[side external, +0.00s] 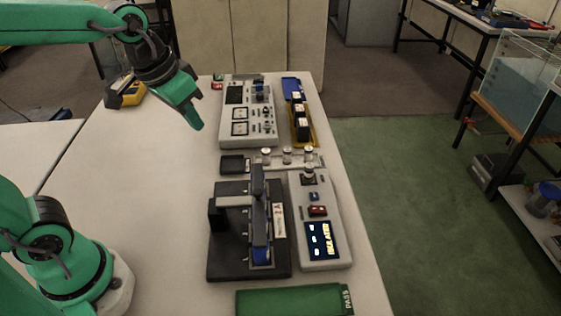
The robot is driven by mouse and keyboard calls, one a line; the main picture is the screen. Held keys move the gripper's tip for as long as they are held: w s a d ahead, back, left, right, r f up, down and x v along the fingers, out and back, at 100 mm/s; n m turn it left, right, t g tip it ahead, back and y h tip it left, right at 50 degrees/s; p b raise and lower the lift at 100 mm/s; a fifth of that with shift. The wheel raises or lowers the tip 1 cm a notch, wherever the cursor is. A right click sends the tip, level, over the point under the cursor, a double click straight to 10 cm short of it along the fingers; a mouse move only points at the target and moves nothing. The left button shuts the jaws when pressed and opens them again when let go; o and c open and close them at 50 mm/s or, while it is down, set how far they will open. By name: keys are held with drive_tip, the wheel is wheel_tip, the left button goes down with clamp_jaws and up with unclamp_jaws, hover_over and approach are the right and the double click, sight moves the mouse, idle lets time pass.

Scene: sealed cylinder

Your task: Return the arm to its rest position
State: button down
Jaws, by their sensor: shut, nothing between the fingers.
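My gripper (194,117) is at the end of my green arm, in the upper left of the side external view. It points down and to the right, in the air over the white table (145,190). Its fingers are shut with nothing between them. It is left of the grey instrument panel and apart from everything on the table. The sealed cylinder cannot be clearly told among the items here.
A grey panel (240,95) with dials stands right of my gripper, beside a yellow tray (313,138). A black fixture (224,257) with an upright lever, a grey control box (330,200) and a green PASS mat (285,301) lie nearer. A yellow device (127,92) sits behind. The table's left middle is clear.

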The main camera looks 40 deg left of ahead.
drive_tip(key=s+a+f+t, duration=0.1)
drive_tip(key=s+a, duration=0.2)
drive_tip(key=s, duration=0.4)
drive_tip(key=shift+s+a+f+n+y, duration=0.25)
drive_tip(key=shift+s+a+n+y, duration=0.05)
drive_tip(key=shift+a+n, duration=0.1)
